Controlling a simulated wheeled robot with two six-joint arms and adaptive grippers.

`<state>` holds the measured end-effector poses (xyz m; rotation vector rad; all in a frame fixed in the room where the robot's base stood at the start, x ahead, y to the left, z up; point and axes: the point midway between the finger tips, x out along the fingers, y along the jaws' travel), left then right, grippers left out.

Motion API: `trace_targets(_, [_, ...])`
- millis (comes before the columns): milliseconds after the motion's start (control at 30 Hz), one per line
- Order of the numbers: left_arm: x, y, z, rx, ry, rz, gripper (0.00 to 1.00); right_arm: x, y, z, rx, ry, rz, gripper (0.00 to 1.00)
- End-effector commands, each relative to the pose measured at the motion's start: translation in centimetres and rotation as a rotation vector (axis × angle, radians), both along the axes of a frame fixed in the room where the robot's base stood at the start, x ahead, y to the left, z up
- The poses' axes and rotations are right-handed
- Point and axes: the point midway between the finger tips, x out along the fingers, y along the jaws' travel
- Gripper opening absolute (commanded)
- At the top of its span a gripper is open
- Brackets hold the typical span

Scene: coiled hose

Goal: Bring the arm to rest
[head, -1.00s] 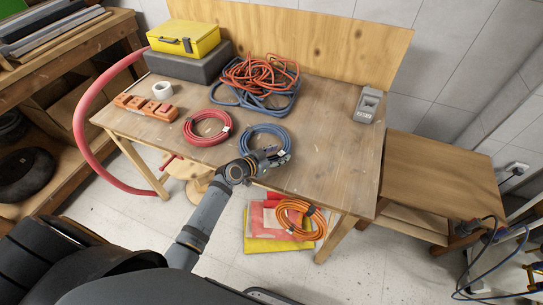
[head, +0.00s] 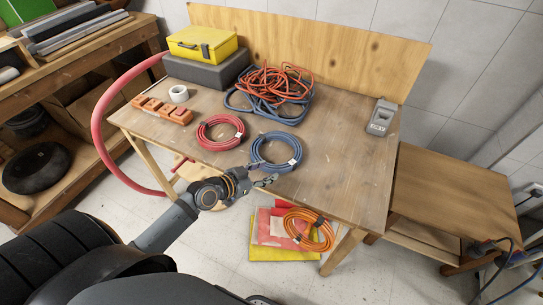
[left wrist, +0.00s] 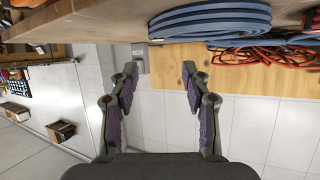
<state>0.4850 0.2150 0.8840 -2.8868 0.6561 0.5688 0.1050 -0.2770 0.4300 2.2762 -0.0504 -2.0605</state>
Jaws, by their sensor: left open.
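My left gripper (head: 265,180) is at the front edge of the wooden table (head: 335,185), just in front of the blue coiled hose (head: 276,153). In the left wrist view its two fingers (left wrist: 160,95) stand wide apart with nothing between them. The blue coil (left wrist: 212,20) also shows there at the top, apart from the fingers. The red coiled hose (head: 220,133) lies flat to the left of the blue one. My right gripper does not show.
Tangled orange and blue hoses (head: 270,88), a yellow case (head: 203,44), a tape roll (head: 179,94), orange blocks (head: 162,110) and a grey device (head: 382,117) are on the table. An orange coil (head: 308,230) lies low in front. A lower bench (head: 455,205) stands right.

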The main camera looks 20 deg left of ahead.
Motion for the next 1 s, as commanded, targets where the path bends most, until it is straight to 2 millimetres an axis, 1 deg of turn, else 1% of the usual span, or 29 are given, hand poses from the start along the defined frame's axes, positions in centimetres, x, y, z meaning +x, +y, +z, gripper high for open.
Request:
trace_targets(167, [0.0, 0.0, 0.0, 0.0, 0.001, 0.0, 0.48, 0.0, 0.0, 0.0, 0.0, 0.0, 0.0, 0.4])
trace_targets(267, [-0.9, -1.0, -0.5, 0.01, 0.044, -0.018, 0.48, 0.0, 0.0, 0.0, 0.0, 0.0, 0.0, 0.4])
trace_targets(367, [-3.3, -2.7, -1.6, 0.05, 0.168, -0.043, 0.48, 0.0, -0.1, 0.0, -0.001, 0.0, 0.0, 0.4])
trace_targets(400, [-4.4, -3.1, -2.2, 0.075, 0.229, -0.042, 0.48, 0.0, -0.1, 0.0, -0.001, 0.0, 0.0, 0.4])
trace_targets(467, [-6.1, -3.3, -2.8, 0.111, 0.32, -0.02, 0.48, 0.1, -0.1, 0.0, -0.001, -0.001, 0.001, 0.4])
trace_targets(500, [-7.2, -3.1, -3.1, 0.133, 0.377, 0.002, 0.48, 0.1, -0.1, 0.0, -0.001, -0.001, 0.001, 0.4])
trace_targets(567, [-8.6, -2.6, -3.4, 0.163, 0.453, 0.044, 0.48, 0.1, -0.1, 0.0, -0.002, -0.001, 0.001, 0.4])
trace_targets(700, [-11.8, -0.9, -3.6, 0.22, 0.607, 0.168, 0.48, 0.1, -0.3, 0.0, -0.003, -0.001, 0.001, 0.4])
trace_targets(767, [-13.1, 0.0, -3.4, 0.238, 0.666, 0.233, 0.48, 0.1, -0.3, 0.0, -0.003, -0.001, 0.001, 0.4])
trace_targets(933, [-17.2, 2.6, -2.4, 0.273, 0.823, 0.438, 0.48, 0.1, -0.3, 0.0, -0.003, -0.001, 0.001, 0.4])
trace_targets(1000, [-16.6, 2.8, -5.1, 0.278, 0.836, 0.434, 0.48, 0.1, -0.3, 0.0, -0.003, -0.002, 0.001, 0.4])
